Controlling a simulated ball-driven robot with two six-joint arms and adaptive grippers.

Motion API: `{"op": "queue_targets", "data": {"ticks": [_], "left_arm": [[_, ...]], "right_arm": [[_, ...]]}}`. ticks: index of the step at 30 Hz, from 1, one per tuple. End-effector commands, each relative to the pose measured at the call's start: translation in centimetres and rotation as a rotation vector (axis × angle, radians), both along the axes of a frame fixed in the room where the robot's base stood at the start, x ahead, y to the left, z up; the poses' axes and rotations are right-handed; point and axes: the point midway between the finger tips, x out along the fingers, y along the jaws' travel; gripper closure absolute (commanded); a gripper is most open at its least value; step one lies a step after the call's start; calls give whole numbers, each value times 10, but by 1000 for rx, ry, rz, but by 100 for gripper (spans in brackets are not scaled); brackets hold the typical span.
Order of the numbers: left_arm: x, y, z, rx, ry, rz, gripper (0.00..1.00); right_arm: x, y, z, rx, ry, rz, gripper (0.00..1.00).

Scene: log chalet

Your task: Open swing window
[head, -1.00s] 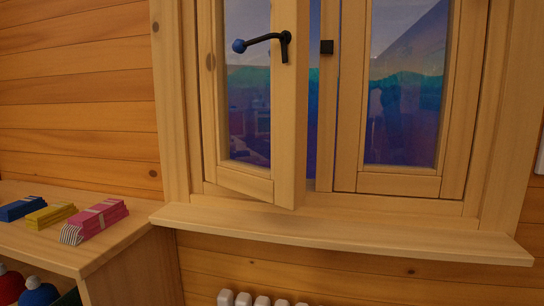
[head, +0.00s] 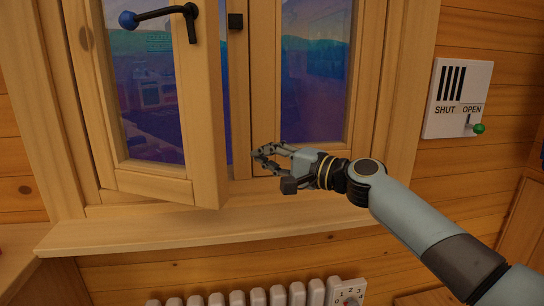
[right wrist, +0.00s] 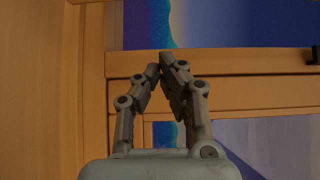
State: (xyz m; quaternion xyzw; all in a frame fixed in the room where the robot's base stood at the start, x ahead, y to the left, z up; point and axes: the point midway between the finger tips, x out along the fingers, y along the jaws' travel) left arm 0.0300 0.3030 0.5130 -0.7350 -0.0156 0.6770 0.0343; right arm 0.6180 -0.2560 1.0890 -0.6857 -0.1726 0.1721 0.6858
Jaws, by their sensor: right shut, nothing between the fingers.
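The swing window's left sash (head: 205,120) is a wooden frame with glass, standing ajar with its free right edge swung into the room. A gap shows between it and the central post. Its black handle (head: 190,22) with a blue ball knob (head: 128,20) sits near the top, the lever pointing left. The right sash (head: 268,90) looks closed. My right gripper (head: 258,160) is shut and empty, in front of the right sash's lower left part, to the right of the open sash's edge. In the right wrist view its fingertips (right wrist: 167,58) meet before the wooden frame. My left gripper is out of view.
A wooden sill (head: 250,217) juts out under the window, above a white radiator (head: 240,298) with a dial (head: 348,290). A white SHUT/OPEN panel (head: 458,98) with a green-knobbed lever (head: 478,129) hangs on the right wall. A black catch (head: 236,21) sits on the central post.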

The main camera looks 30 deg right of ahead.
Motion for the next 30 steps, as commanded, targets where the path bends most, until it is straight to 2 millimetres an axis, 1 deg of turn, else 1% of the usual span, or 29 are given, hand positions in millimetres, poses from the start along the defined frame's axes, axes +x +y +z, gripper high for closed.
{"op": "queue_targets", "data": {"ticks": [1, 7, 9, 15, 19, 30], "left_arm": [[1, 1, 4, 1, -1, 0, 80], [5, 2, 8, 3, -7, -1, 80], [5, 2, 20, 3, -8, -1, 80], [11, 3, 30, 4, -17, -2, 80], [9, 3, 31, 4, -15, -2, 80], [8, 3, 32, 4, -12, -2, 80]], "right_arm": [[11, 6, 3, 6, 0, -1, 100], [47, 26, 2, 3, 1, 1, 100], [33, 34, 2, 1, 5, 2, 100], [18, 48, 1, 0, 1, 0, 100], [14, 50, 0, -1, 2, -1, 100], [13, 51, -1, -1, 2, -4, 100]]}}
